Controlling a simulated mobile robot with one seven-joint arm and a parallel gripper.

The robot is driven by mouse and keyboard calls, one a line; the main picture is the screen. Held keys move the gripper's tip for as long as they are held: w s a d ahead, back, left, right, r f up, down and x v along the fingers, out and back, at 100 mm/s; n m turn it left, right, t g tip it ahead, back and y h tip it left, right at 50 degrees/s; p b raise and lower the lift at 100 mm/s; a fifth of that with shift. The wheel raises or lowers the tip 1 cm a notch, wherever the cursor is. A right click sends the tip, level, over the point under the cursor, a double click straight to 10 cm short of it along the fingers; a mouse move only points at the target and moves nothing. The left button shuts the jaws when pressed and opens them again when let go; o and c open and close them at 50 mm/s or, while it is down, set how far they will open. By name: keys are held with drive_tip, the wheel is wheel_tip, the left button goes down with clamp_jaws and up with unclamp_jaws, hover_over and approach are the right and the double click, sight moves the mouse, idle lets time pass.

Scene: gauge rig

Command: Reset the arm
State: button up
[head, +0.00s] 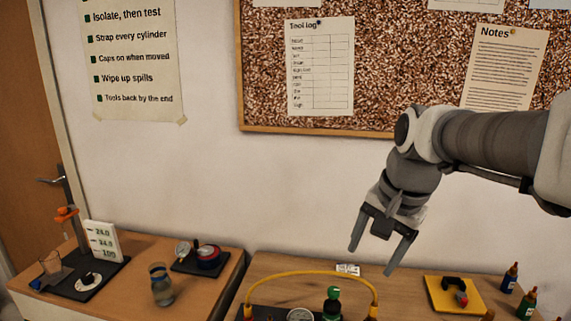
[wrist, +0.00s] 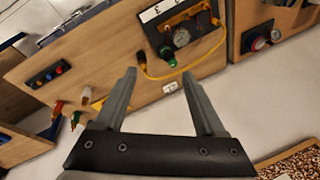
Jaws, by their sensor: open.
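My gripper (head: 375,250) hangs in the air above the right-hand bench in the head view, its two fingers spread and pointing down. Nothing is between the fingers. In the wrist view my gripper (wrist: 163,82) is also open and empty, with the bench top seen beyond the fingertips. My arm reaches in from the right side of the head view, in front of the wall and the cork board.
Below stand a gauge rig with a yellow hose (head: 310,273), a green-capped part (head: 332,303), a yellow tray (head: 437,304) and small bottles (head: 510,278). The left bench holds a glass jar (head: 161,287) and a dark stand plate (head: 66,284). A cork board (head: 390,70) hangs behind.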

drive_tip(key=s+f+n+t, duration=0.1)
drive_tip(key=s+f+n, duration=0.1)
drive_tip(key=s+n, duration=0.2)
drive_tip(key=s+f+n+t+h, duration=0.1)
drive_tip(key=s+n, duration=0.3)
drive_tip(key=s, duration=0.6)
drive_tip(key=shift+a+f, duration=0.3)
drive_tip(key=shift+f, duration=0.45)
drive_tip(key=shift+a, duration=0.15)
